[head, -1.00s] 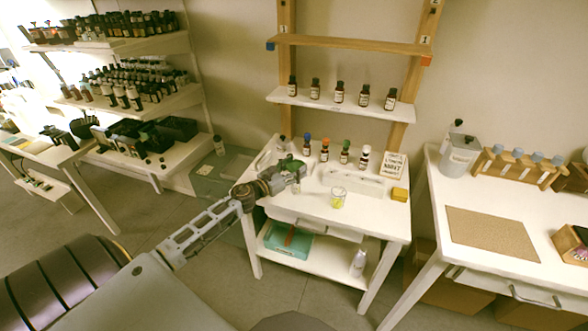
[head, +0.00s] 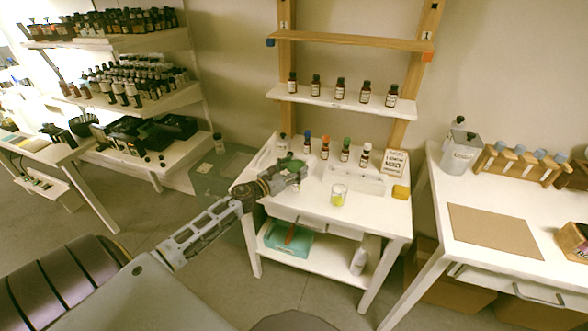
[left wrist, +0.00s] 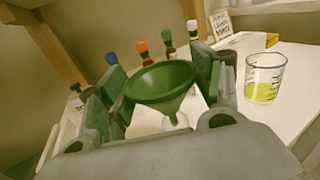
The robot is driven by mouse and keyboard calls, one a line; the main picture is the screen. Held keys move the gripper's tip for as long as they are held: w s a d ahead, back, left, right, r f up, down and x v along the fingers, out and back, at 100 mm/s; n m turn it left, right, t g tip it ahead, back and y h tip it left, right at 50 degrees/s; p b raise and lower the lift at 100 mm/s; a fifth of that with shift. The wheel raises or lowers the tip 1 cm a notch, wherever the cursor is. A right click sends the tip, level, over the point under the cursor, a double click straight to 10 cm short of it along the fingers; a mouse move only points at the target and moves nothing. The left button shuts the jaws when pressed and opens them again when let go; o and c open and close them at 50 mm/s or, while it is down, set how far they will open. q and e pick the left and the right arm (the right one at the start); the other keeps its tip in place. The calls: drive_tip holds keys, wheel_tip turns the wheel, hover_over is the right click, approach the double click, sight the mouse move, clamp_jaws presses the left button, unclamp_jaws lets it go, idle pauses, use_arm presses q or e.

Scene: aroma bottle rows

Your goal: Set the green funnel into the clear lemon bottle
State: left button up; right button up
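The green funnel (left wrist: 160,82) sits between the two fingers of my left gripper (left wrist: 160,88), wide mouth up and spout down. The fingers are close against both sides of its rim. The funnel (head: 289,164) and left gripper (head: 297,170) also show in the head view, above the left part of the white table. A pale, clear shape (left wrist: 175,122) shows below the spout and may be the clear lemon bottle. My gripper body hides most of it, and I cannot tell whether the spout is inside it. My right gripper is not in view.
A row of capped brown bottles (head: 325,150) stands behind the gripper.

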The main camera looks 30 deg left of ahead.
use_arm(q)
drive_tip(key=shift+o, duration=1)
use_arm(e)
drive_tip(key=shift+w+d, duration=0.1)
use_arm(q)
drive_tip(key=shift+s, duration=0.1)
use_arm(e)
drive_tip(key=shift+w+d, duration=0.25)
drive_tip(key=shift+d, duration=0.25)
use_arm(q)
drive_tip(key=shift+s, duration=0.1)
drive_tip(key=shift+v, duration=3.8)
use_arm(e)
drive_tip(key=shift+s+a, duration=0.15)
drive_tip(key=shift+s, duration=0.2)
